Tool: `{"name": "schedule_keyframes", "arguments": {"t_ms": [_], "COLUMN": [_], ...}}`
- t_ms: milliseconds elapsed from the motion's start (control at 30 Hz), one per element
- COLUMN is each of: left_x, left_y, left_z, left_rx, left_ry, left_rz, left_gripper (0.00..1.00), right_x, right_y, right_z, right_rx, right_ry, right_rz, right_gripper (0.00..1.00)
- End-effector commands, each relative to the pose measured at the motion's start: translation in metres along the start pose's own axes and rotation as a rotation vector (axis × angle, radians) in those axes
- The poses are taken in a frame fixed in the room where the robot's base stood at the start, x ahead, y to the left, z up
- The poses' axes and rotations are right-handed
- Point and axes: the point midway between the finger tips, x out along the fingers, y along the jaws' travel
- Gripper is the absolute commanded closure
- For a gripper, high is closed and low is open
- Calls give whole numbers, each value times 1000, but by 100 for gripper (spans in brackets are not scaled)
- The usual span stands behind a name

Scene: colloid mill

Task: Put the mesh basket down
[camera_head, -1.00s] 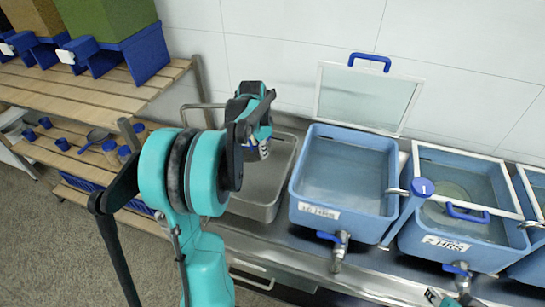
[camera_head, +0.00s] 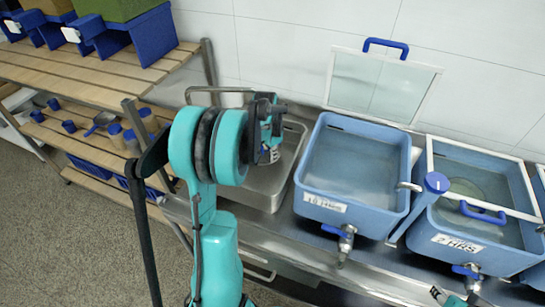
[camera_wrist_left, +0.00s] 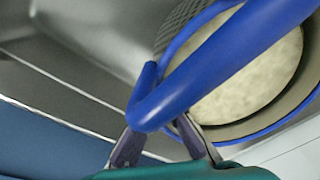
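The mesh basket (camera_wrist_left: 185,35) has a blue rim, a thick blue handle and pale beige contents. It shows close up in the left wrist view, tilted in that picture. My left gripper (camera_wrist_left: 160,126) has its two fingers at the bend of the blue handle and looks shut on it. In the head view my left gripper (camera_head: 270,150) is over the steel sink basin (camera_head: 262,193), and my wrist hides most of the basket. How far the basket is from the basin floor cannot be told.
Right of the basin stands a blue water tank (camera_head: 350,180) with a tap and a raised clear lid (camera_head: 380,85). A second blue tank (camera_head: 470,215) stands farther right. A wooden slatted rack (camera_head: 75,80) with bins and cups is at the left.

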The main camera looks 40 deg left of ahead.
Motion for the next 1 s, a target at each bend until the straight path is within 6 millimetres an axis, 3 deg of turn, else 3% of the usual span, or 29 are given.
{"name": "schedule_keyframes", "arguments": {"t_ms": [700,800,1000], "left_x": [10,10,10], "left_y": [0,0,0], "left_z": [1,1,1], "left_rx": [0,0,0], "left_ry": [0,0,0], "left_rz": [-1,0,0], "left_gripper": [100,75,74], "right_x": [7,7,7], "right_y": [0,0,0], "right_z": [5,5,5], "right_rx": [0,0,0], "right_ry": [0,0,0], "right_rz": [0,0,0], "right_gripper": [60,60,60]}}
